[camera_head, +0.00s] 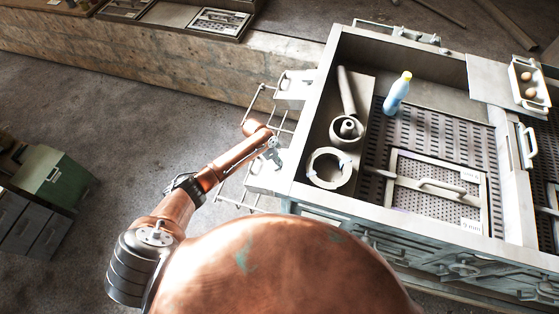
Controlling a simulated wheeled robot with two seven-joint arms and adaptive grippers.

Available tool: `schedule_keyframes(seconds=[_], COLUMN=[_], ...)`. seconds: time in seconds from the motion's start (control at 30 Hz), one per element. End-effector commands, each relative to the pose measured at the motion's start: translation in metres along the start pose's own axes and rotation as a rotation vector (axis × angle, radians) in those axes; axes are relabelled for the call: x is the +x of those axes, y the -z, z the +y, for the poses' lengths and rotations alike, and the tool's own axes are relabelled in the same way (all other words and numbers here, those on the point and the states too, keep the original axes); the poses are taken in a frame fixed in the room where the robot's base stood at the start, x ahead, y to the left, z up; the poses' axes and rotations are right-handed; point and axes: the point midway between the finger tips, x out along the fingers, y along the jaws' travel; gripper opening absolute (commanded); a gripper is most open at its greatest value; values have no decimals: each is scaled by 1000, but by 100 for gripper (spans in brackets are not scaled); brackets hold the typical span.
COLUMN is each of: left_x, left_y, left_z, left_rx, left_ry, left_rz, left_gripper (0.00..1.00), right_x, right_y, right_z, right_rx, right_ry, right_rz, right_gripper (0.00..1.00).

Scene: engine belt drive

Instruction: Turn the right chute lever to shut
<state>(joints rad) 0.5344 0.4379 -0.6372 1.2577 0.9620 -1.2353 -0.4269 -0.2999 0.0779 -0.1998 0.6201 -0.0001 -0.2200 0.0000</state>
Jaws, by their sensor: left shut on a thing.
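The bench (313,150) has two pale chute housings on its left side. The far one (295,88) shows a small handle. The near one (266,179) is just below my left gripper. My left gripper (273,152) reaches in from the lower left and is shut at the top of the near housing. What it holds looks to be the right chute lever, mostly hidden by the fingers and too small to tell its angle. My right gripper is not in view.
Thin metal rails (256,96) stick out from the bench's left side, close to my left arm. A green box (66,178) stands far left. Floor between is clear.

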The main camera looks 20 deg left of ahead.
Motion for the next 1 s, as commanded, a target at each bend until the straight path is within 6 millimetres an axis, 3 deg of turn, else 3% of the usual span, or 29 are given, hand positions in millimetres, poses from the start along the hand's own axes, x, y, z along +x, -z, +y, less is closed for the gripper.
schedule_keyframes(seconds=[0.03, 0.5, 1.0], left_x=[-5, -4, -2], left_y=[3, 3, 2], left_z=[2, 1, -1], left_rx=[-46, -487, -818], left_ry=[4, 55, 94], left_rz=[2, 2, 3], left_gripper=[0, 0, 0], right_x=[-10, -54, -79], right_y=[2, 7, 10], right_z=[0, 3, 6], right_rx=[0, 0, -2], right_ry=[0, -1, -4], right_rz=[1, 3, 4], right_gripper=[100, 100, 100])
